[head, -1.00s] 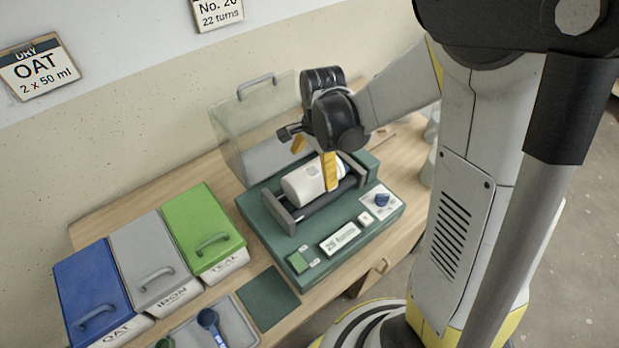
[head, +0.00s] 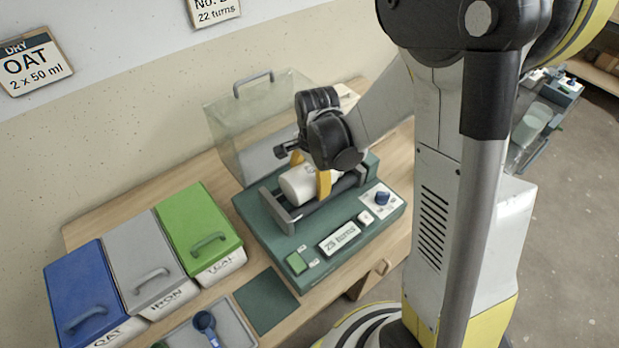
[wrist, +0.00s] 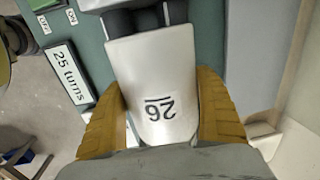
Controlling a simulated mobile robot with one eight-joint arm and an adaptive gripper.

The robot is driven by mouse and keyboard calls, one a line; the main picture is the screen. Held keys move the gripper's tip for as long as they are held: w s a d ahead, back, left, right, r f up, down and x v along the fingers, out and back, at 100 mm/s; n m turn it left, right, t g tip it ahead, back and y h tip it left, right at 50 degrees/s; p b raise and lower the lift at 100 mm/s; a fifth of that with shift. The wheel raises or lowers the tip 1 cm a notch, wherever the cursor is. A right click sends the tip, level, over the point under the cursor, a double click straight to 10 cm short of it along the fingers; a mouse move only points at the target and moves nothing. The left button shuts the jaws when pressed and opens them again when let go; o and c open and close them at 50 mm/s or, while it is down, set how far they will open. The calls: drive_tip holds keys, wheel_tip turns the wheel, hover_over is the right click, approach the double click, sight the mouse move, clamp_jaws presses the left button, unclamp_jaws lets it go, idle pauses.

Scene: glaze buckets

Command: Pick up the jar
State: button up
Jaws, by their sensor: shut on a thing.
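The white jar (head: 298,187) lies on its side on the dark rollers of the green machine (head: 300,249). My gripper (head: 311,178) reaches down from above with one yellow finger on each side of the jar. In the wrist view both fingers (wrist: 163,112) press against the jar's sides. The jar still appears to rest on the rollers; any gap beneath it is hidden.
A clear cover (head: 262,125) with a handle stands behind the machine. Blue (head: 84,291), grey (head: 150,262) and green (head: 199,230) lidded bins stand left. A tray (head: 215,328) with a blue scoop (head: 206,326) lies at the front. A green mat (head: 266,299) is bare.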

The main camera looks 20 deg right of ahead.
sight(310, 168)
drive_tip(key=shift+r, duration=0.1)
drive_tip(key=shift+r+p, duration=0.4)
drive_tip(key=shift+r, duration=0.45)
wheel_tip(310, 168, up, 3)
drive_tip(key=shift+s+d+f+p, duration=0.1)
drive_tip(key=shift+f+p, duration=0.05)
drive_tip(key=shift+p, duration=0.45)
drive_tip(key=s+d+r+p, duration=0.3)
drive_tip(key=s+d+r, duration=0.35)
drive_tip(key=d, duration=0.25)
wheel_tip(310, 168, up, 9)
drive_tip(key=p, duration=0.7)
drive_tip(key=shift+d, duration=0.25)
